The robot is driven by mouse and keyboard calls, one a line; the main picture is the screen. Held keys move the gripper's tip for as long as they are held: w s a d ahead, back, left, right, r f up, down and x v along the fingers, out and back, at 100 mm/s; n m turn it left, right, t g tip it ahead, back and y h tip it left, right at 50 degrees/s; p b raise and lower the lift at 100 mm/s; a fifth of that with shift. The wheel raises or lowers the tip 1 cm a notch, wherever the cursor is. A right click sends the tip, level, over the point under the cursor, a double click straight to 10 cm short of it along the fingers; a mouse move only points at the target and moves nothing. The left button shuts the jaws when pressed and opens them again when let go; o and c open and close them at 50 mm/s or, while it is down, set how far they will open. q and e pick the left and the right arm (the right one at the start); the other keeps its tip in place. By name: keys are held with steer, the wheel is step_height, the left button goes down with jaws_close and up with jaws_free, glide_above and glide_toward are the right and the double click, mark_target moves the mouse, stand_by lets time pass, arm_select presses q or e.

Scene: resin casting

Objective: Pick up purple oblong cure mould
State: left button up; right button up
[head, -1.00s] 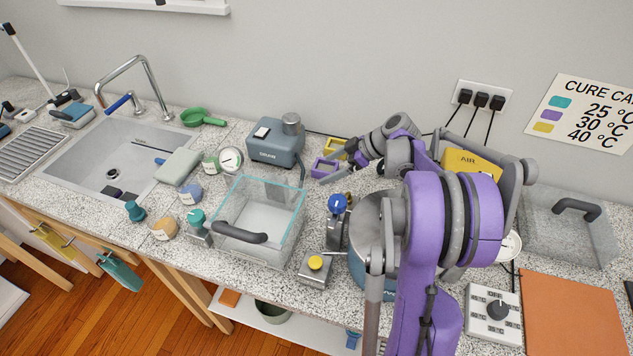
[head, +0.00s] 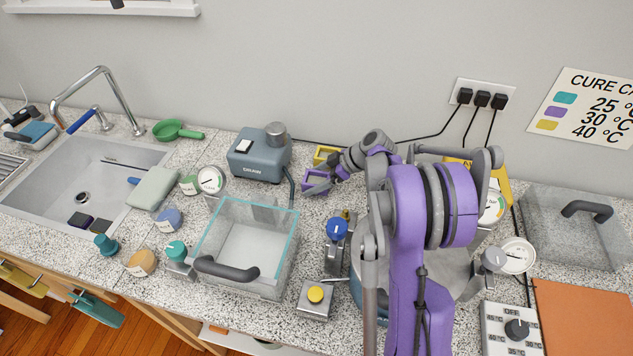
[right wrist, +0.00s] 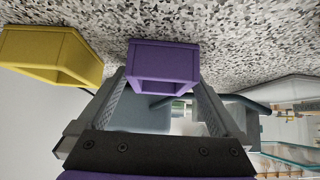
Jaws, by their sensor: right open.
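The purple mould (head: 313,184) is a small, hollow oblong block on the speckled counter near the back wall, in front of a yellow mould (head: 326,152). My right gripper (head: 325,182) is open at the purple mould, reaching in from the right. In the right wrist view the purple mould (right wrist: 163,62) sits at the ends of the two spread fingers (right wrist: 162,88), roughly centred between them. I cannot tell whether they touch it. The yellow mould (right wrist: 52,55) lies to the left there, outside the fingers. My left gripper is not in view.
A grey-blue pump box (head: 258,160) stands left of the moulds, with its hose running beside them. A glass tank (head: 245,245) and a blue-knobbed valve (head: 337,230) are in front. A large round pot (head: 440,275) stands partly behind my right arm.

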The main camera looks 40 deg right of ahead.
steer(key=c, duration=1.3)
